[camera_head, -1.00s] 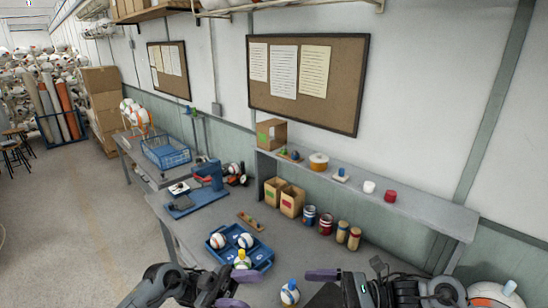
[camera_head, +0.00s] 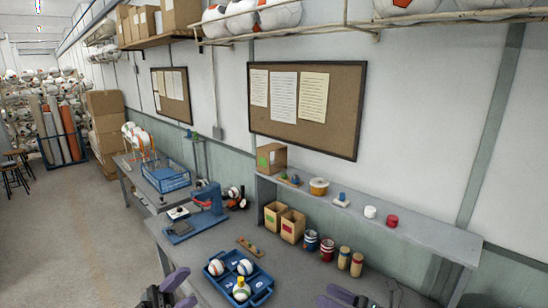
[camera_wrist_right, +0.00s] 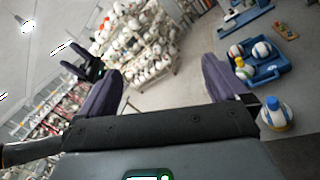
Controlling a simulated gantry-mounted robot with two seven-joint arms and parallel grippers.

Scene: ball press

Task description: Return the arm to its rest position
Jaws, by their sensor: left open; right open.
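My left gripper (camera_head: 180,290) is at the bottom edge of the head view, left of the blue tray (camera_head: 263,298). Its purple fingers are apart and I see nothing held. My right gripper (camera_head: 335,298) is at the bottom edge, right of the tray, mostly cut off. In the right wrist view my right gripper (camera_wrist_right: 160,68) is open, with only distant background between its fingers. The tray holds white balls, one with a yellow top (camera_head: 240,291). A ball with a blue top (camera_wrist_right: 276,113) stands outside the tray in the right wrist view.
A blue press (camera_head: 207,200) stands on the bench behind the tray. Cans (camera_head: 327,249), bottles (camera_head: 344,257) and cardboard boxes (camera_head: 292,226) stand below a grey shelf (camera_head: 420,232). A blue basket (camera_head: 166,178) is further back.

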